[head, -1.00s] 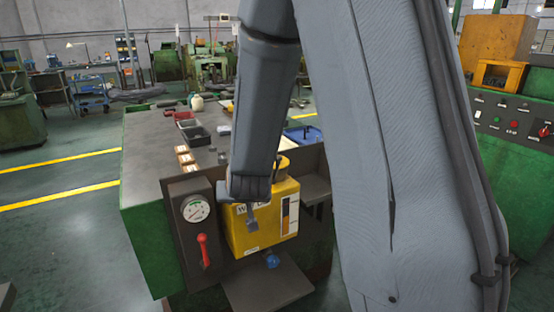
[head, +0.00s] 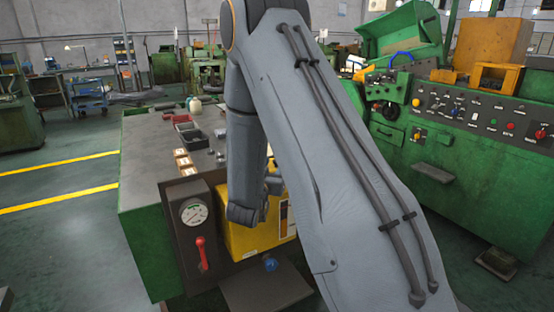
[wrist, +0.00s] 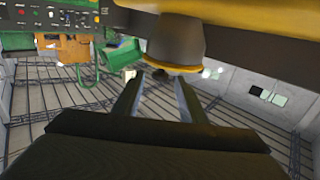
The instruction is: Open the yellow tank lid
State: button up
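The yellow tank (head: 245,238) stands at the front of the workbench in the head view; my arm hides much of its top. In the wrist view, which looks upside down, the yellow tank body (wrist: 260,18) runs along the top edge. A dark round neck (wrist: 175,40) juts from it, ending in a thin yellowish lid (wrist: 172,69). My gripper (wrist: 158,88) has its two fingers apart with nothing between them. The fingertips are close to the lid's rim; I cannot tell whether they touch. In the head view my gripper is mostly hidden behind my arm.
A dark panel with a gauge (head: 194,212) and a red lever (head: 201,252) stands left of the tank. Small trays (head: 189,134) lie on the bench (head: 145,160). A green machine (head: 440,165) with a control panel stands at right. Open floor lies at left.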

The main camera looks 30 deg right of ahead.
jog(key=shift+p+x, duration=0.4)
jog(key=shift+x, duration=1.25)
grip_shut()
